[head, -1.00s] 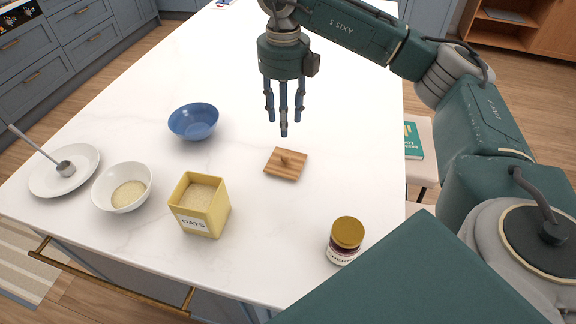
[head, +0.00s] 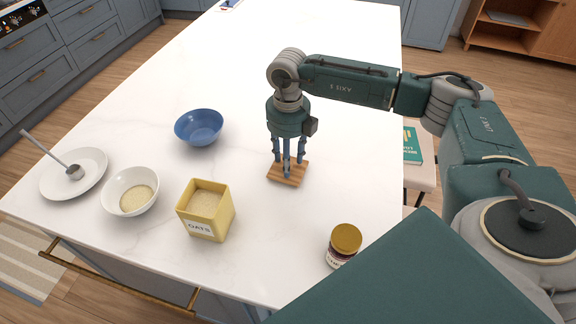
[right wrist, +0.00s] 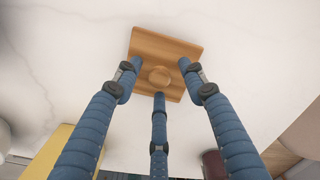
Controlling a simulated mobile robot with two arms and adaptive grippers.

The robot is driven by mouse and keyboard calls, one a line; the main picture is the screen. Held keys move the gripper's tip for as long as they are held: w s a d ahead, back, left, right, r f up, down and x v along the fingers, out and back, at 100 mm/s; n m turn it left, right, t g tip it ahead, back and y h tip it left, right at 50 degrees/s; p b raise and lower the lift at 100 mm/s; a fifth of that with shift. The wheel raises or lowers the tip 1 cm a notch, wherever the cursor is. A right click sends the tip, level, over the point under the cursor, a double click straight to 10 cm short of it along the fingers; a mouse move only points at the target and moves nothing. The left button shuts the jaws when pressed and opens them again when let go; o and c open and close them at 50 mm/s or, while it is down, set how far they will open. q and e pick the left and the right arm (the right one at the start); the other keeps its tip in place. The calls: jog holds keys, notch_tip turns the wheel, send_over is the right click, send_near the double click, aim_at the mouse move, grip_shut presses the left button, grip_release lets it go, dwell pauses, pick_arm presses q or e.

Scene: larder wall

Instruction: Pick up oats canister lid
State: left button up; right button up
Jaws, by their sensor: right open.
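The oats canister lid (head: 295,179) is a square wooden board with a round knob, lying flat on the white counter. In the right wrist view the lid (right wrist: 176,49) and its knob (right wrist: 159,76) show between the fingertips. My right gripper (head: 287,168) points down just over the lid, its three blue fingers open around the knob; I cannot tell whether they touch the lid. The fingers also show in the right wrist view (right wrist: 158,85). The yellow oats canister (head: 205,211) stands open to the left, with pale oats inside. My left gripper is not in view.
A jar with a gold lid (head: 345,241) stands near the front right. A blue bowl (head: 198,127), a white bowl with oats (head: 131,191) and a white plate with a scoop (head: 72,174) are at left.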

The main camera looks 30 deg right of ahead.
grip_shut()
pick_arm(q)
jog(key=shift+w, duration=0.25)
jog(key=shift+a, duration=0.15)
pick_arm(e)
jog(key=shift+r, duration=0.1)
